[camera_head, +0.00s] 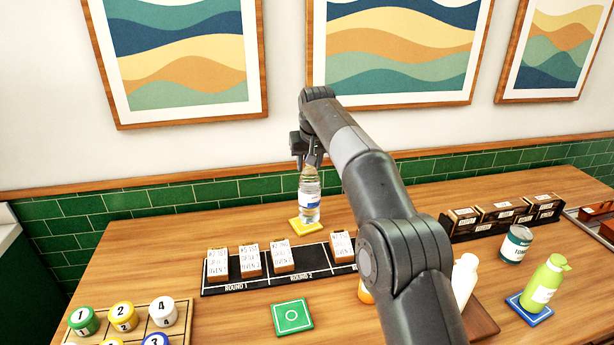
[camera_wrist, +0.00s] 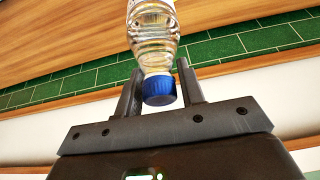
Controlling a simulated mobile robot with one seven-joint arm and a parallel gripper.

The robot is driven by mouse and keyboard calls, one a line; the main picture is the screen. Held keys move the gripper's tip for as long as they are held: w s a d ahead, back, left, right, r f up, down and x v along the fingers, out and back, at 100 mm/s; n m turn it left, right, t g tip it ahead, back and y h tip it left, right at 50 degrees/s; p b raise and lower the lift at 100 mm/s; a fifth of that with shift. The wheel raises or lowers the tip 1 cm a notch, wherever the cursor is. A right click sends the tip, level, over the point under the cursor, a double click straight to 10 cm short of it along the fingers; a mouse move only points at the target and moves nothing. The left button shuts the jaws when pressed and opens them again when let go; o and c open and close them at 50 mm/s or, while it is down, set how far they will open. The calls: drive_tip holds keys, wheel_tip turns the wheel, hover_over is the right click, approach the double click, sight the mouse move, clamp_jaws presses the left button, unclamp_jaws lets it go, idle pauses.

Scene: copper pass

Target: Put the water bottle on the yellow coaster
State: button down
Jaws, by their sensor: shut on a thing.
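The water bottle (camera_head: 309,198) is clear with a blue and white label. It stands upright over the yellow coaster (camera_head: 305,227) at the back of the table. Its base appears to be on the coaster or just above it; I cannot tell which. My gripper (camera_head: 310,163) is above the bottle in the head view and hides its top. In the wrist view, the bottle's blue cap (camera_wrist: 159,90) is between the two fingers of my gripper (camera_wrist: 160,88), which are shut on it.
A black rack (camera_head: 275,279) with several labelled blocks lies in front of the bottle. A green coaster (camera_head: 291,316) is nearer. A green bottle (camera_head: 543,284) stands on a blue coaster (camera_head: 530,310) at right, near a can (camera_head: 515,245). The tiled wall (camera_head: 250,190) is close behind.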

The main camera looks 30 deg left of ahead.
sight(307, 175)
drive_tip(key=shift+s+a+f, duration=0.1)
drive_tip(key=shift+a+f, duration=0.2)
drive_tip(key=shift+a, duration=0.05)
drive_tip(key=shift+f, duration=1.85)
drive_tip(key=c, duration=0.9)
unclamp_jaws()
drive_tip(key=shift+f, duration=0.15)
drive_tip(key=v, duration=1.2)
drive_tip(key=shift+d, duration=0.1)
